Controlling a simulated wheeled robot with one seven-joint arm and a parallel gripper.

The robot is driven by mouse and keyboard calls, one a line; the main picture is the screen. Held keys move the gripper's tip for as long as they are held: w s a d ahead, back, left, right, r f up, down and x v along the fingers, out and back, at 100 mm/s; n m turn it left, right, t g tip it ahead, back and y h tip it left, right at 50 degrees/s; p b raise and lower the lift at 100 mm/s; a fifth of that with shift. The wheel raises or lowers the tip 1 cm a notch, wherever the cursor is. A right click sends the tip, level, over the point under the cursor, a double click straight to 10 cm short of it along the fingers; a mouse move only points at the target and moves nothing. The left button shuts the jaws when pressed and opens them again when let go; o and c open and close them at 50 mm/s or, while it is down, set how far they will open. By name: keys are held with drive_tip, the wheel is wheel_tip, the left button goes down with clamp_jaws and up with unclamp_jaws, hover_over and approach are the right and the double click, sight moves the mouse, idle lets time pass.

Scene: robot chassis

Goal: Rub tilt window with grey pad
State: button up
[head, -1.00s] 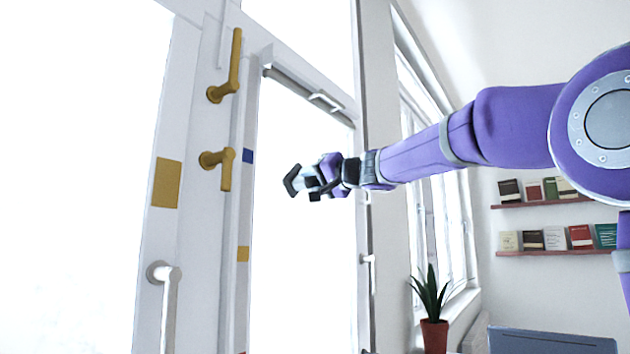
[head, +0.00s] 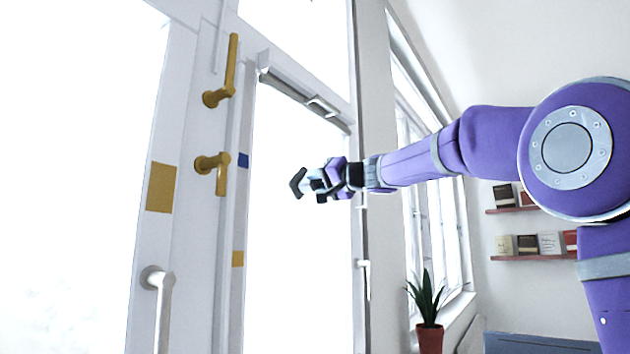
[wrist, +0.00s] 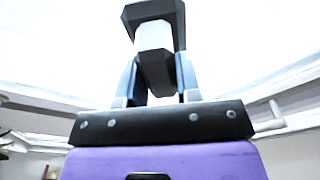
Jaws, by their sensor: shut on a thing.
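The tilt window (head: 300,215) is a bright, washed-out pane in a white frame, left of centre in the head view. My gripper (head: 314,183) is in front of this pane. It is shut on the pad (head: 298,183), a dark grey piece at the tip that also shows at the top of the wrist view (wrist: 153,12). Between the fingers (wrist: 157,80) a pale block and a dark part show. The glare hides whether the pad touches the glass.
Brass handles (head: 222,95) (head: 218,165) and a white handle (head: 160,290) stick out of the frames at left. A blind bar (head: 300,97) crosses above my gripper.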

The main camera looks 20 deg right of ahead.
drive_tip(key=w+d, duration=0.4)
drive_tip(key=d, duration=0.2)
drive_tip(key=shift+w+d, duration=0.15)
drive_tip(key=shift+w, duration=0.2)
idle(0.5)
drive_tip(key=shift+d+r+v, duration=0.1)
drive_tip(key=shift+v, duration=1.35)
drive_tip(key=shift+d+r+v, duration=0.15)
drive_tip(key=shift+v, duration=1.35)
drive_tip(key=shift+d, duration=0.1)
drive_tip(key=shift+v, duration=1.3)
drive_tip(key=shift+d, duration=0.1)
